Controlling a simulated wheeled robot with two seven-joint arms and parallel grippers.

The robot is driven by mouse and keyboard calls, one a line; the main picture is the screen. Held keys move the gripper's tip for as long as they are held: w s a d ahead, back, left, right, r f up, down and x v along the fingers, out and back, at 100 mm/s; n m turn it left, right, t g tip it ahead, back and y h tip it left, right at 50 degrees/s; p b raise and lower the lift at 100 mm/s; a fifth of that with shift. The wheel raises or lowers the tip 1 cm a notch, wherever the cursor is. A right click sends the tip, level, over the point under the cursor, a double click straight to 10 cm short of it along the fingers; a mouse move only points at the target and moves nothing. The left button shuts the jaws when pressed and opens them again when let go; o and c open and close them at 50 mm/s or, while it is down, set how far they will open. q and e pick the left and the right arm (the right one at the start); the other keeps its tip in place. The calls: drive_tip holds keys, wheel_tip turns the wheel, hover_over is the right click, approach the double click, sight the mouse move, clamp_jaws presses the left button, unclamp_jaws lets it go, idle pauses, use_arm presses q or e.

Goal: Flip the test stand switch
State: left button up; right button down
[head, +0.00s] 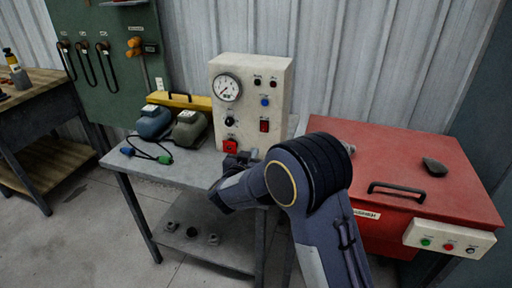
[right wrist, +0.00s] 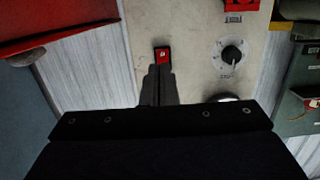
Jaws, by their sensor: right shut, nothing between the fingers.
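The test stand (head: 250,85) is a cream box with a gauge, knob, lamps and a red emergency-type button (head: 230,146). Its red rocker switch (head: 264,126) sits at the lower right of the front panel. In the right wrist view the panel appears upside down, and the switch (right wrist: 162,54) shows just beyond my fingertips. My right gripper (head: 243,157) is low in front of the panel, partly hidden by its own arm. In the wrist view its fingers (right wrist: 159,70) are together and empty, pointing toward the switch; I cannot tell whether they touch. My left gripper is out of view.
The stand is on a grey table (head: 190,168) with a blue and an olive device (head: 189,129) and a cable at left. A red chest (head: 400,170) with a black handle, a dark stone and a button box stands at right. A wooden workbench (head: 40,80) is far left.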

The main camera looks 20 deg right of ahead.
drive_tip(key=s, duration=0.1)
drive_tip(key=s+a, duration=0.2)
drive_tip(key=shift+s+a+f, duration=0.1)
drive_tip(key=shift+s+f, duration=0.05)
drive_tip(key=shift+f, duration=0.15)
drive_tip(key=shift+r, duration=0.1)
drive_tip(key=s+d+r+n+g+y+p, duration=0.1)
drive_tip(key=s+d+r+n+y+p, duration=0.2)
drive_tip(key=s+r+y, duration=0.9)
drive_tip(key=s+f+n+g+p, duration=0.1)
drive_tip(key=s+f+g, duration=0.2)
drive_tip(key=s, duration=0.9)
drive_tip(key=s+d+f+n+g+y+p, duration=0.1)
drive_tip(key=s+f+g, duration=0.2)
drive_tip(key=s, duration=1)
drive_tip(key=shift+s+g+p, duration=0.2)
drive_tip(key=shift+g+p, duration=0.15)
drive_tip(key=shift+g, duration=0.25)
